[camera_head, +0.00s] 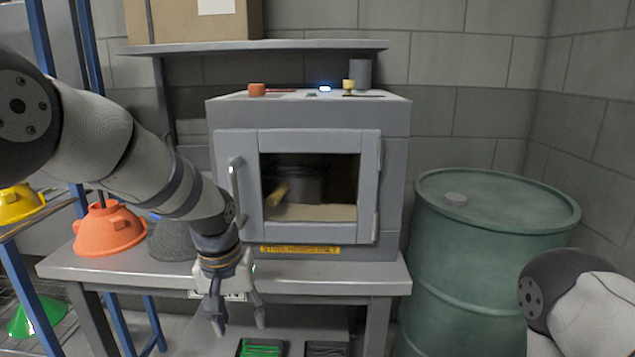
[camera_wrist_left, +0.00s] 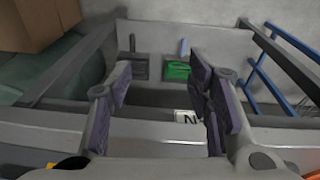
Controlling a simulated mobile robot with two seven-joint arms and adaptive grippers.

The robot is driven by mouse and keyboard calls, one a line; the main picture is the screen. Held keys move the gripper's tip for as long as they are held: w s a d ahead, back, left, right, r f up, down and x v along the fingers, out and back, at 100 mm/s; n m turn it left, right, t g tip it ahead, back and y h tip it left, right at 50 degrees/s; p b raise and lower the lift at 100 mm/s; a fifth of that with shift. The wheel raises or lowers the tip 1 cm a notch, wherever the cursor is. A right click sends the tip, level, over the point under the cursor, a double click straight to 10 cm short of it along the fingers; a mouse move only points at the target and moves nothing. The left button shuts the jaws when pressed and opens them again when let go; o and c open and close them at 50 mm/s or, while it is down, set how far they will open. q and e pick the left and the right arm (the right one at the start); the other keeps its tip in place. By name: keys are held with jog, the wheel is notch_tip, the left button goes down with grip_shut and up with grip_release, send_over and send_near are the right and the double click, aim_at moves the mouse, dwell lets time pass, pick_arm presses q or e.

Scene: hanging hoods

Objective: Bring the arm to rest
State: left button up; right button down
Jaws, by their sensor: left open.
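My left arm reaches in from the left in the head view, with its left gripper (camera_head: 238,322) pointing down at the front edge of the grey table (camera_head: 345,282). The left gripper is open and empty, its two fingers apart. In the left wrist view the open fingers (camera_wrist_left: 160,100) frame the table's front edge and the space below it. My right arm shows only as a part at the lower right of the head view; its gripper is out of view.
A grey oven-like cabinet (camera_head: 393,180) with a closed windowed door stands on the table. An orange hood (camera_head: 108,230) and a dark grey hood (camera_head: 172,243) sit left of it. A green drum (camera_head: 470,260) stands right. A blue-posted rack (camera_head: 18,285) is at left.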

pick_arm(q)
jog(key=s+a+f+g, duration=0.1)
jog(key=s+a+f, duration=0.1)
jog(key=s+f, duration=0.75)
jog(key=s+a+f+g, duration=0.1)
jog(key=s+a+f, duration=0.1)
jog(key=s+f, duration=0.75)
jog(key=s+a+f, duration=0.1)
jog(key=s+a, duration=0.1)
jog(key=s, duration=0.8)
jog(key=s+a+f, duration=0.1)
jog(key=s+a, duration=0.1)
jog(key=s, duration=0.9)
jog(key=shift+a+f+g+y, duration=0.2)
jog(key=shift+a+g+y, duration=0.1)
jog(key=shift+a+g, duration=0.1)
